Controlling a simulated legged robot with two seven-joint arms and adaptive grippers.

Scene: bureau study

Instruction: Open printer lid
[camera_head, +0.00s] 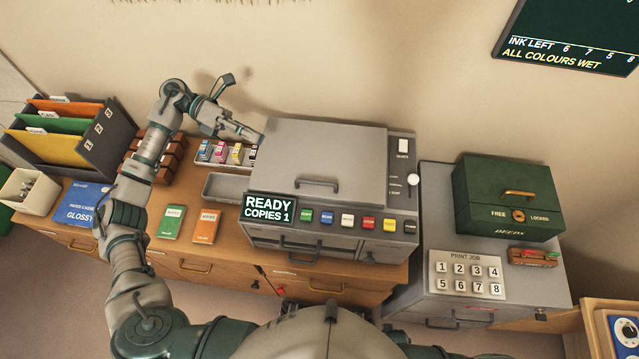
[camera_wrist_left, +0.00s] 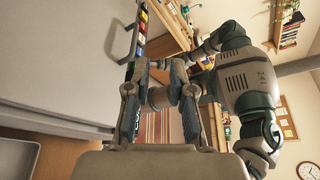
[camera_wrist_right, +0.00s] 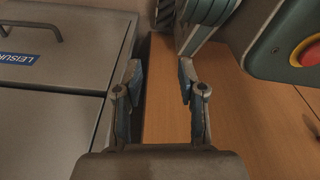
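The grey printer (camera_head: 375,232) stands on the wooden desk in the head view, with a row of coloured buttons on its front. Its flat grey lid (camera_head: 325,150) is down, with a bar handle (camera_head: 316,183) near the front edge. My left gripper (camera_head: 245,108) is open and empty at the lid's back left corner; contact cannot be told. In the left wrist view the lid (camera_wrist_left: 60,55) and its handle (camera_wrist_left: 130,42) lie left of the open fingers (camera_wrist_left: 158,75). My right gripper (camera_wrist_right: 158,82) is open and empty in the right wrist view, low before drawer fronts.
Left of the printer are ink cartridges (camera_head: 226,153), a grey tray (camera_head: 226,187) and two small boxes (camera_head: 172,222). A file rack (camera_head: 75,130) stands farther left. A cabinet (camera_head: 400,300) with a green cash box (camera_head: 508,200) and numbered keypad (camera_head: 466,273) is at right.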

